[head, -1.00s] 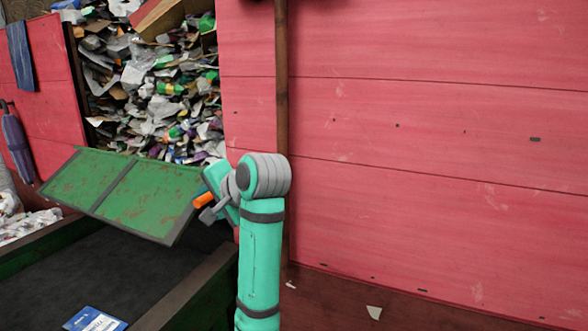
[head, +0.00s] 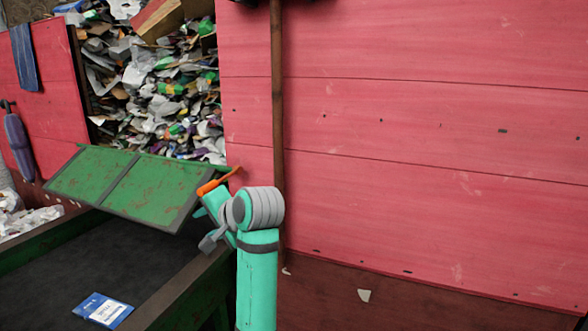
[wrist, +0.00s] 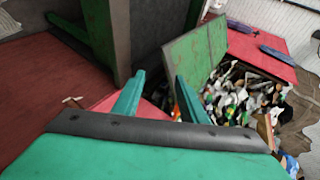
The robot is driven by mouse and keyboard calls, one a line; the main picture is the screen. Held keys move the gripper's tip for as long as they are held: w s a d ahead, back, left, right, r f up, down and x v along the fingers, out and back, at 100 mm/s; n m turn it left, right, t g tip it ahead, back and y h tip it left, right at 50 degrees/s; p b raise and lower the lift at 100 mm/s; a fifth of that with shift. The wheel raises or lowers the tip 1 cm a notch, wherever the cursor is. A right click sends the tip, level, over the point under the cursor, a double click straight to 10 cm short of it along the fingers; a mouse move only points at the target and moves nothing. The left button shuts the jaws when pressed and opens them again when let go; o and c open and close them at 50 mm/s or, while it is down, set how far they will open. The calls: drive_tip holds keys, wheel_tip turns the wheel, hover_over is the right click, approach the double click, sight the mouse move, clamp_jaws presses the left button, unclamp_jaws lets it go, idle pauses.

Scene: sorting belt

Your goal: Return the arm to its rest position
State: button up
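My teal arm (head: 258,285) rises in the lower middle of the head view, bent at its grey joint. Its far end points left, beside the belt's edge. The fingers cannot be made out clearly there. In the wrist view my gripper (wrist: 159,76) shows two teal fingers standing apart. Nothing is seen held between their tips. An orange piece (head: 218,182) shows by the arm's far end; I cannot tell what it belongs to.
A dark belt (head: 100,262) with green side walls lies at the left, bearing a blue and white packet (head: 103,310). A tilted green panel (head: 125,188) stands at its far end. Mixed waste (head: 165,90) is heaped behind. A red wall (head: 430,130) fills the right.

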drive_tip(key=d+f+t+h, duration=0.1)
drive_tip(key=d+f, duration=0.2)
drive_tip(key=f, duration=0.8)
drive_tip(key=d+f+t+h, duration=0.1)
drive_tip(key=d+f, duration=0.1)
drive_tip(key=f, duration=1)
drive_tip(key=s+d+f+t+h, duration=0.15)
drive_tip(key=s+d+f, duration=0.25)
drive_tip(key=s+f, duration=0.4)
drive_tip(key=s+d+f+t+h, duration=0.1)
drive_tip(key=s+d+f+h, duration=0.1)
drive_tip(key=s+d+f, duration=0.6)
drive_tip(key=s+d+f+n+t+h, duration=0.1)
drive_tip(key=s+f, duration=0.2)
drive_tip(key=s, duration=0.7)
drive_tip(key=s+d+f+n+h, duration=0.15)
drive_tip(key=s+f, duration=0.25)
drive_tip(key=s, duration=0.5)
drive_tip(key=s+r+n, duration=0.2)
drive_tip(key=s+r, duration=0.2)
drive_tip(key=s, duration=0.5)
drive_tip(key=s+d+r+n+t, duration=0.1)
drive_tip(key=s+r, duration=0.3)
drive_tip(key=s, duration=0.5)
drive_tip(key=shift+d+r+n, duration=0.3)
drive_tip(key=shift+r+n, duration=0.1)
drive_tip(key=shift+n, duration=0.15)
drive_tip(key=shift+s+t, duration=0.1)
drive_tip(key=shift+t, duration=0.15)
